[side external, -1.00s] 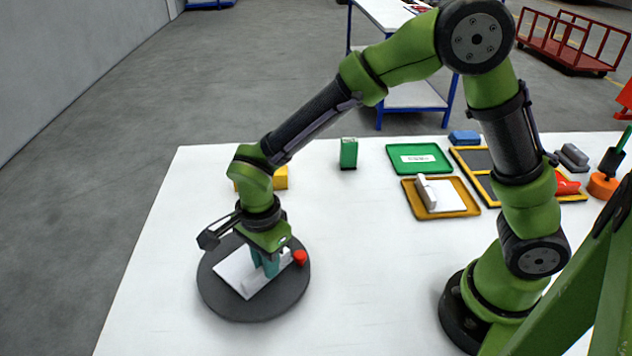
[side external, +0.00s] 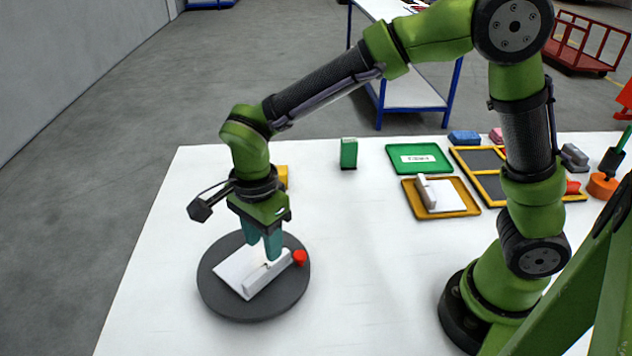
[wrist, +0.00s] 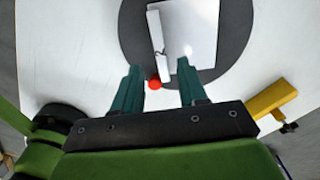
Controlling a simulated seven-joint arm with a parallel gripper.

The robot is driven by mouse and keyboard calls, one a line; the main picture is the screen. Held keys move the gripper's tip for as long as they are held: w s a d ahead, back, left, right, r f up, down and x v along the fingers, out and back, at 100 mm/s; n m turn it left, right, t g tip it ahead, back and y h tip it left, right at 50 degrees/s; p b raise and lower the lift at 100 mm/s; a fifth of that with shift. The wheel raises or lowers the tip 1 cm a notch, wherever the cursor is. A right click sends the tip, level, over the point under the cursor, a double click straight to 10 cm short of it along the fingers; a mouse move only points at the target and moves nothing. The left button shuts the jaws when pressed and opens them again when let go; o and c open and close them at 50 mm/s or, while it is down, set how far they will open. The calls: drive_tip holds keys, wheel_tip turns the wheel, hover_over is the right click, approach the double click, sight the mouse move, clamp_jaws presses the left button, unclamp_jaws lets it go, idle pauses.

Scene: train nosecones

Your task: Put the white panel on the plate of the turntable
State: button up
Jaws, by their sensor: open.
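The white panel (side external: 237,268) lies flat on the dark round plate of the turntable (side external: 218,302), with its raised white bar (side external: 268,273) along one side. A red knob (side external: 300,258) sits at the plate's right edge. My gripper (side external: 262,252) is open and empty just above the bar. In the wrist view the panel (wrist: 198,35) and bar (wrist: 154,32) lie beyond the spread teal fingertips (wrist: 157,75), and the red knob (wrist: 155,84) shows between the fingers. The plate (wrist: 130,45) surrounds the panel.
A second white panel with a bar (side external: 448,196) lies in an orange tray (side external: 413,204). Behind it are a green tray (side external: 393,152) and a green block (side external: 348,152). A yellow block (wrist: 270,98) stands near the turntable. The table's middle is clear.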

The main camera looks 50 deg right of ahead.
drive_tip(key=s+d+r+n+t+y, duration=0.1)
drive_tip(key=s+d+r+n, duration=0.15)
drive_tip(key=d+r, duration=0.3)
drive_tip(key=s+d+r+n+t+y, duration=0.1)
drive_tip(key=s+d+r+n+t, duration=0.1)
drive_tip(key=d+r+n, duration=0.35)
drive_tip(key=s+d+r+n+t, duration=0.1)
drive_tip(key=s+d+n+t, duration=0.3)
drive_tip(key=s+d+n, duration=0.2)
drive_tip(key=shift+s+d+r, duration=0.15)
drive_tip(key=shift+s+r, duration=0.15)
drive_tip(key=shift+r, duration=0.05)
idle(0.6)
